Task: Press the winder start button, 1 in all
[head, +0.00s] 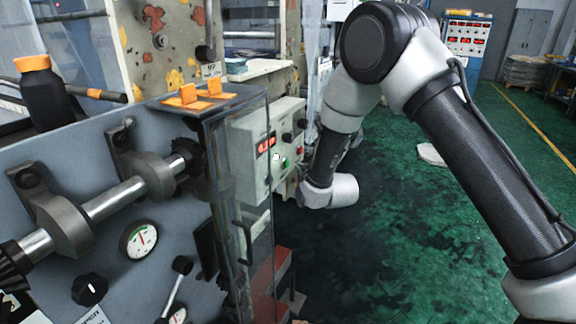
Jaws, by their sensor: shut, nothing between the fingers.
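A pale grey control box (243,165) is mounted on the machine at the centre left, with a red lit number display (266,145). A small green button (284,162) shows on its face, and a small red one (300,150) is to its right. No label is readable, so I cannot confirm which is the winder start button. My arm bends down beside the box, its wrist just right of the box's lower edge. My gripper's fingers cannot be made out; they seem hidden at the wrist, and no contact with a button shows.
A clear-sided cabinet with a handle (243,240) stands in front of the box. The stained green floor (420,230) is mostly open. Another control panel (467,35) stands far back.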

